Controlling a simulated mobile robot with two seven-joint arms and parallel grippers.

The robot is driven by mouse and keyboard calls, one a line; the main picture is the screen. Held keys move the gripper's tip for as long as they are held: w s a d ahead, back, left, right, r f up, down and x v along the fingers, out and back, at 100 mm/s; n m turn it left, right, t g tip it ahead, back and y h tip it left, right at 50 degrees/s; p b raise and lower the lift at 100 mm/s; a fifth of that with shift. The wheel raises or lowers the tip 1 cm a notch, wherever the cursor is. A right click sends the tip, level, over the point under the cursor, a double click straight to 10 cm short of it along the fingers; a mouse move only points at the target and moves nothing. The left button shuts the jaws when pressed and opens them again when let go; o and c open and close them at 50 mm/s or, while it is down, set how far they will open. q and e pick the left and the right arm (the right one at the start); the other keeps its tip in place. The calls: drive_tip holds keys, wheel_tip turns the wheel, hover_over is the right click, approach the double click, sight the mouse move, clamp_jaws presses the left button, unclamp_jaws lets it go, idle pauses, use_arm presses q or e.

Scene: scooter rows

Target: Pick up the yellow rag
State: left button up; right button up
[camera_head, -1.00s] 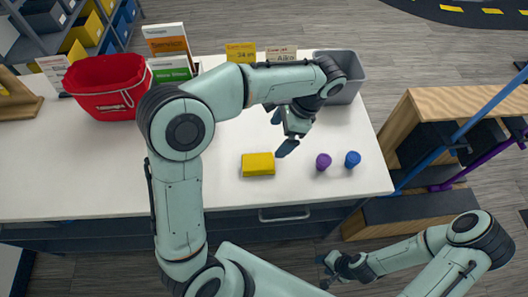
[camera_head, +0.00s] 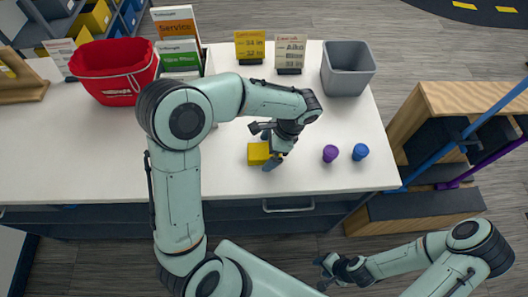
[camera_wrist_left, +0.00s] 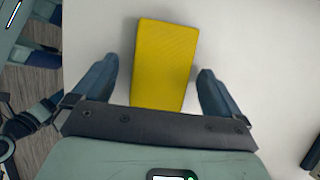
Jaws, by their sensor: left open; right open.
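The yellow rag (camera_head: 257,153) is a folded block lying on the white table. My left gripper (camera_head: 270,148) is over it and hides its right part in the head view. In the left wrist view the rag (camera_wrist_left: 164,65) lies between the two spread fingers of my left gripper (camera_wrist_left: 158,88), with a gap on each side. My left gripper is open and holds nothing. My right gripper (camera_head: 328,272) is open and empty, low in front of the table, away from the rag.
On the white table (camera_head: 100,150) a purple cap (camera_head: 330,153) and a blue cap (camera_head: 360,152) stand right of the rag. A grey bin (camera_head: 347,70), a red basket (camera_head: 113,73) and several cards stand at the back. A wooden shelf unit (camera_head: 430,205) is to the right.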

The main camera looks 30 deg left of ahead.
use_arm(q)
drive_tip(key=c, duration=1.1)
drive_tip(key=shift+r+p, duration=1)
drive_tip(key=shift+r, duration=9.05)
use_arm(e)
drive_tip(key=shift+w+r, duration=1.35)
drive_tip(key=shift+w, duration=0.2)
use_arm(q)
drive_tip(key=shift+o, duration=1.4)
drive_tip(key=shift+c, duration=1.1)
